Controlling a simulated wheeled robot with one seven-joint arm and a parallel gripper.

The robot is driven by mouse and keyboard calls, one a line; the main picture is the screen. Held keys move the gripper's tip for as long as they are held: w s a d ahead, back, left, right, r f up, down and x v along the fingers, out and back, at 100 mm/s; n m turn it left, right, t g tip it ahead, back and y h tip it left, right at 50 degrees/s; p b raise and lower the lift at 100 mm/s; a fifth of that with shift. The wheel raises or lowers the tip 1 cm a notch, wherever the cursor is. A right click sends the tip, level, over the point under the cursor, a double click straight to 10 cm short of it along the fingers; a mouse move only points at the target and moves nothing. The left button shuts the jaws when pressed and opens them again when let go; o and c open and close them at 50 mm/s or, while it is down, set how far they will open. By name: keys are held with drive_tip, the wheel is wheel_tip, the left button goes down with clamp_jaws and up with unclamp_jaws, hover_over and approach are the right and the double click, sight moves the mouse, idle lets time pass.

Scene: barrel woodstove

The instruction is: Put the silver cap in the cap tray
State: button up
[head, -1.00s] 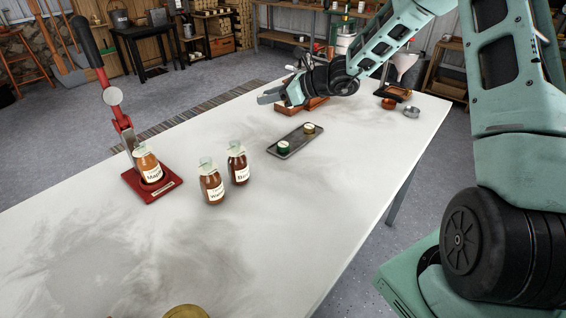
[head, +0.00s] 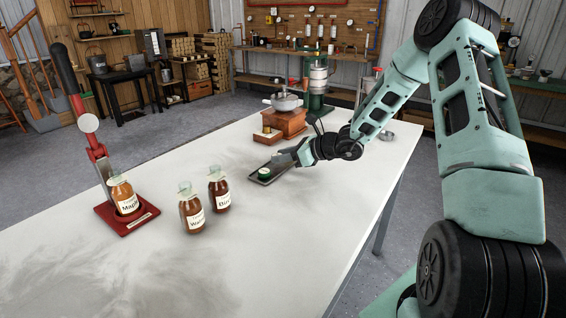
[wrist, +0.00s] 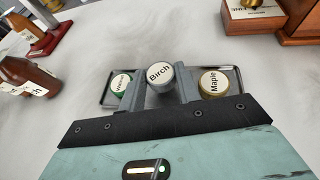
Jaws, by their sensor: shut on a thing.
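A silver cap labelled "Birch" (wrist: 159,76) sits between the two fingers of my gripper (wrist: 157,84), which is shut on it. In the wrist view the cap lines up with the middle of the dark cap tray (wrist: 108,96), between a green-rimmed cap labelled "Walnut" (wrist: 121,83) and a gold cap labelled "Maple" (wrist: 213,84). I cannot tell whether the silver cap touches the tray. In the head view my gripper (head: 284,159) is over the tray (head: 266,181). The green cap (head: 264,173) shows there; the gripper hides the other caps.
Two brown bottles, Walnut (head: 192,212) and Birch (head: 219,190), stand left of the tray. A Maple bottle (head: 123,195) stands in a red lever press (head: 125,220). A wooden grinder (head: 285,122) stands behind the tray. The table's front is clear.

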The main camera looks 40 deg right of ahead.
drive_tip(key=shift+f, duration=0.95)
drive_tip(key=o, duration=0.9)
drive_tip(key=shift+f, duration=0.15)
